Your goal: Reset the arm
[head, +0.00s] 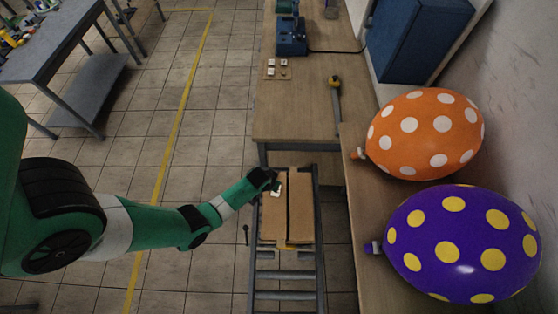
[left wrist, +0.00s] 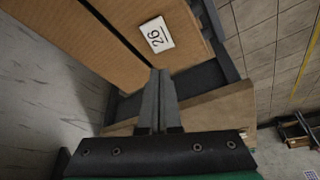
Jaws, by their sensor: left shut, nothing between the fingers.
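My left arm reaches in from the left of the head view. A white label (left wrist: 157,34) marked 26 lies on the box top just beyond the fingertips. Whether the fingertips touch the box cannot be told. My right gripper is not in view.
An orange balloon with white dots (head: 425,134) and a purple balloon with yellow dots (head: 462,244) rest on a wooden bench at the right. A wooden table (head: 300,120) holds a blue machine (head: 291,37).

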